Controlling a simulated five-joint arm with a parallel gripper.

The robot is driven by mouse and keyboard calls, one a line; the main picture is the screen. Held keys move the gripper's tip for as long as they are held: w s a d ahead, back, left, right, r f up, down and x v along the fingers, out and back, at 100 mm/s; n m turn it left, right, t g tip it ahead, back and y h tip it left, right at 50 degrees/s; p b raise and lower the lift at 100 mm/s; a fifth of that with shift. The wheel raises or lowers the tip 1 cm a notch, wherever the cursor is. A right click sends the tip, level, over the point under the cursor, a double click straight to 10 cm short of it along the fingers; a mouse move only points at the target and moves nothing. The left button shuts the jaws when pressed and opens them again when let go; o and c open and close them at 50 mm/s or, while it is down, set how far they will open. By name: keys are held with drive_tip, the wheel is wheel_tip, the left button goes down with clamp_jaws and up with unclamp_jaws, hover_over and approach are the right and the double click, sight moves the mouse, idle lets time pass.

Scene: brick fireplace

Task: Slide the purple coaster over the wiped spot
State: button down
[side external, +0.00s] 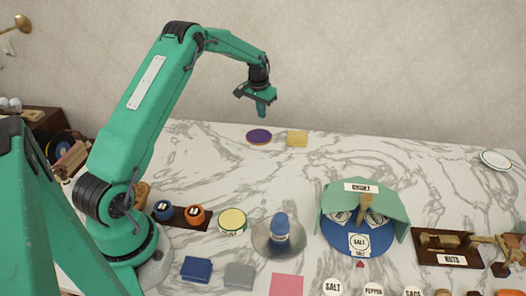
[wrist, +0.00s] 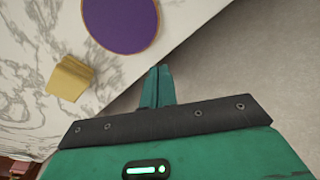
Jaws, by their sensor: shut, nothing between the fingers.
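The purple coaster (side external: 259,136) is a round disc with a tan rim, lying flat on the marble tabletop near its back edge. In the wrist view the coaster (wrist: 124,22) is at the top, partly cut off by the frame. My gripper (side external: 262,112) is shut and empty, held above the back edge of the table, apart from the coaster. In the wrist view the closed fingers (wrist: 158,84) point toward the coaster, with a gap between. I cannot make out a wiped spot on the marble.
A yellow block (side external: 297,139), perhaps a sponge, lies just right of the coaster. A metal dish (side external: 262,246) with a blue-capped shaker, a blue plate (side external: 337,238) under a green cloth, and a nuts tray (side external: 428,253) stand nearer the front. The marble between is clear.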

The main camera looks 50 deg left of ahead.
sight(257, 144)
drive_tip(key=shift+f, duration=2.05)
drive_tip(key=shift+s+d, duration=0.5)
idle(0.5)
drive_tip(key=shift+s+d, duration=2.4)
drive_tip(key=shift+d, duration=0.05)
drive_tip(key=shift+s+d, duration=0.95)
drive_tip(key=shift+d, duration=0.05)
drive_tip(key=shift+s+d, duration=0.85)
drive_tip(key=shift+s+d, duration=0.3)
drive_tip(key=shift+s+d, duration=0.35)
